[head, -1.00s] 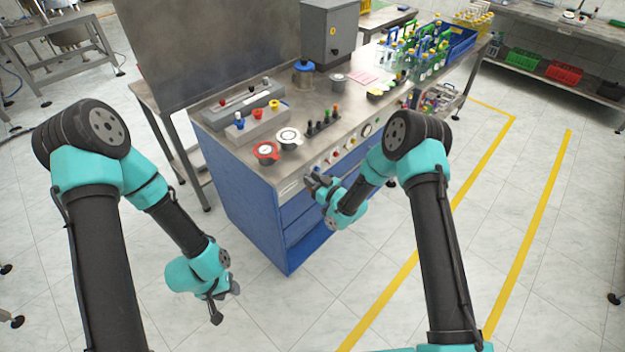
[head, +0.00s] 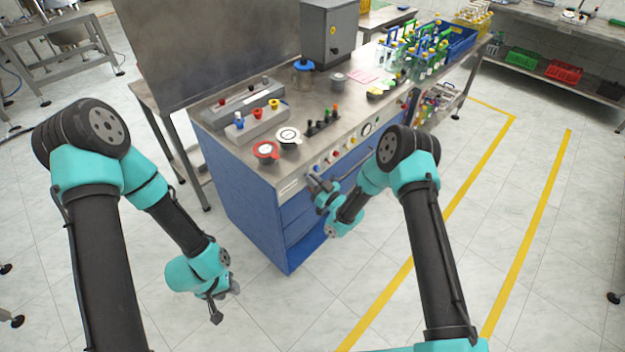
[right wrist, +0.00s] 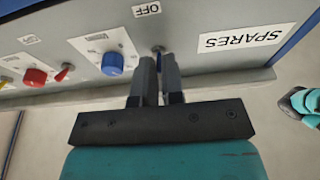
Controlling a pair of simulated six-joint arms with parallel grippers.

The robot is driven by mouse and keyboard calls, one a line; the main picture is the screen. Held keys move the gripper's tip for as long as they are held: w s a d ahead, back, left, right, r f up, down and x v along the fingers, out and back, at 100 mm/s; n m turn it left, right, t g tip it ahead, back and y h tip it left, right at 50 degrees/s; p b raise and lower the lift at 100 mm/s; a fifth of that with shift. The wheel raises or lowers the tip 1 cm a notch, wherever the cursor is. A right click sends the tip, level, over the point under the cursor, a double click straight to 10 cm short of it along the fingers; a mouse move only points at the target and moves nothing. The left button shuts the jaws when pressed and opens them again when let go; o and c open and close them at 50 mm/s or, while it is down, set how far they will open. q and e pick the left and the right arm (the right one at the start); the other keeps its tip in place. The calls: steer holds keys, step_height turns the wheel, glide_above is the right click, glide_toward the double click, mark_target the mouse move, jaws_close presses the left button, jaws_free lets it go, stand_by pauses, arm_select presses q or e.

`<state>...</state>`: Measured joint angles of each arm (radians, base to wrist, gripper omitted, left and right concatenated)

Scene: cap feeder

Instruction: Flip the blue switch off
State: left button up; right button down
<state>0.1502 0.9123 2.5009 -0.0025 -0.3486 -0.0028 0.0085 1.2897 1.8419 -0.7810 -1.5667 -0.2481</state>
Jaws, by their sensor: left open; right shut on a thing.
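The blue switch (right wrist: 158,57) is a small lever on the pale front panel, upside down in the right wrist view, with an OFF label (right wrist: 146,10) beyond it. My right gripper (right wrist: 158,62) is at the panel, its two fingers close together on either side of the lever, shut on it. Most of the lever is hidden between the fingers. A blue round knob (right wrist: 113,64) sits just left of the fingers. In the head view my right gripper (head: 314,181) is at the cabinet's front edge and covers the switch. My left gripper (head: 226,302) is open and empty, low over the floor.
The panel also carries a red knob (right wrist: 35,77), a red lever (right wrist: 65,72) and a SPARES label (right wrist: 241,39). The blue cabinet (head: 240,195) has cups and a grey block (head: 258,125) on top. The floor before it is clear.

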steer(key=shift+w+a+f+t+y, duration=0.1)
steer(key=shift+f+t+y, duration=0.1)
steer(key=shift+t+y, duration=0.35)
steer(key=shift+f+t+y, duration=0.15)
steer(key=shift+t+y, duration=0.3)
steer(key=shift+y, duration=0.1)
steer(key=c, duration=1.2)
jaws_free()
steer(key=shift+c, duration=0.2)
steer(key=v, duration=1.7)
steer(key=shift+s, duration=0.2)
